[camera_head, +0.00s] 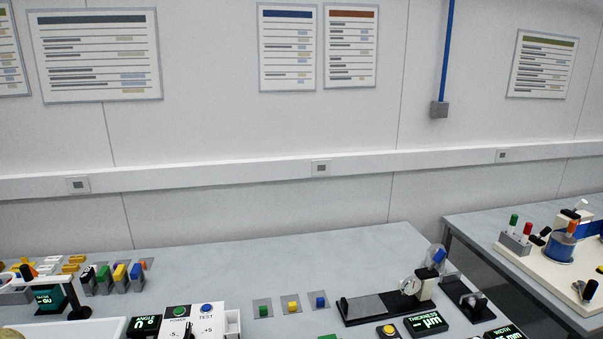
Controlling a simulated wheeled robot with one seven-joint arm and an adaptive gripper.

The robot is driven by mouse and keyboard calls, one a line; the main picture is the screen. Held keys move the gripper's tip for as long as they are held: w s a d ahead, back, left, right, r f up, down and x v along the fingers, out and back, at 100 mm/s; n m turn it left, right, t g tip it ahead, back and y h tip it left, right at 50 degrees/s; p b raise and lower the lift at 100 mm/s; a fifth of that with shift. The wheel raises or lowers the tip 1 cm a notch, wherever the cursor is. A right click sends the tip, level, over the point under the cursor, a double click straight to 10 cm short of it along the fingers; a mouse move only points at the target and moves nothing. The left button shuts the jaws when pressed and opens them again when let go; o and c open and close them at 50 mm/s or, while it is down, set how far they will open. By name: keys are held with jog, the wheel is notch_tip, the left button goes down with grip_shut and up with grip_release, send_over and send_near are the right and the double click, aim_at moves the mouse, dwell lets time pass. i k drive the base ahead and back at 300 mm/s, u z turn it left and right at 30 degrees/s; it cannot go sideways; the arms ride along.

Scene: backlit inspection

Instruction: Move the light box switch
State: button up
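A white control box (205,327) stands at the bottom edge of the view, cut off by the frame. It carries a green button (179,311) above the word POWER and a blue button (207,309) above the word TEST. Below them are the marks -5 and +5, with a small dark lever (189,331) at the left, partly cut off. I cannot tell whether this lever is the light box switch, or its position. A pale flat panel (75,329) lies left of the box, mostly out of view. My gripper is not in view.
A dark ANGLE display (144,324) stands left of the box. Colored blocks in grey holders (117,278) stand at the left. A gauge stand (412,287) and THICKNESS display (425,323) are at the right. A second table (560,299) stands beyond a gap. The back middle is clear.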

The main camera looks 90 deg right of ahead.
aim_at(579, 206)
jog(key=i, duration=0.4)
jog(key=z, duration=4.5)
jog(key=i, duration=1)
jog(key=k, duration=0.5)
jog(key=z, duration=1.65)
jog(key=i, duration=0.3)
